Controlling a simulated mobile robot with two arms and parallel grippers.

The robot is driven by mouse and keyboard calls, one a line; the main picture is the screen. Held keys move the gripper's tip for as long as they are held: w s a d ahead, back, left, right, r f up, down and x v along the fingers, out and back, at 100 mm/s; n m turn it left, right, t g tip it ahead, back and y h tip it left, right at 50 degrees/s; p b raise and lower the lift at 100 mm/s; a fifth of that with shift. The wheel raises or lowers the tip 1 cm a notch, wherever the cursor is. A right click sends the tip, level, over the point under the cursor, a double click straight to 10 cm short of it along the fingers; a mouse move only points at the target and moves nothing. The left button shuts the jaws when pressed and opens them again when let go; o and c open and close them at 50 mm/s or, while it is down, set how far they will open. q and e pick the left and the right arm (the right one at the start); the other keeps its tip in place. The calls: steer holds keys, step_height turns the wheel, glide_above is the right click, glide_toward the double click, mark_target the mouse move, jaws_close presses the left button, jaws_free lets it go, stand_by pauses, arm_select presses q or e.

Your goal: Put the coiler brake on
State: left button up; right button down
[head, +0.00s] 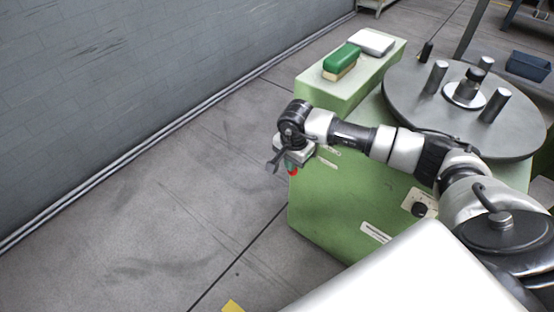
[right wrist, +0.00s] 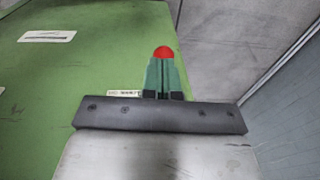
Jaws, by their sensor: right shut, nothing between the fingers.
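The green coiler machine (head: 335,205) stands at the centre right, with a round grey plate (head: 405,105) and upright pegs on top. A red knob (head: 293,172), which looks like the brake's handle, shows at the machine's left end; it also shows in the right wrist view (right wrist: 164,52). My right gripper (head: 290,164) hangs at that end, pointing down. In the right wrist view its teal fingers (right wrist: 163,72) are shut and empty, with their tips right at the red knob. I cannot tell whether they touch it. The rest of the brake is hidden. My left gripper is not in view.
A green-topped brush (head: 342,60) and a white object (head: 371,42) lie on the machine's ledge. A grey wall (head: 150,80) runs along the left, with open floor (head: 170,215) between. A dark blue bin (head: 528,66) sits at the far right.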

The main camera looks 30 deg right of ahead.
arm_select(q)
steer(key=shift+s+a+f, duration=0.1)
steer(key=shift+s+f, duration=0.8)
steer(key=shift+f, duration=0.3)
arm_select(e)
steer(key=s+a+r, duration=0.3)
steer(key=a+r, duration=0.3)
steer(key=r, duration=0.1)
steer(key=shift+s+a, duration=0.15)
steer(key=shift+a, duration=0.15)
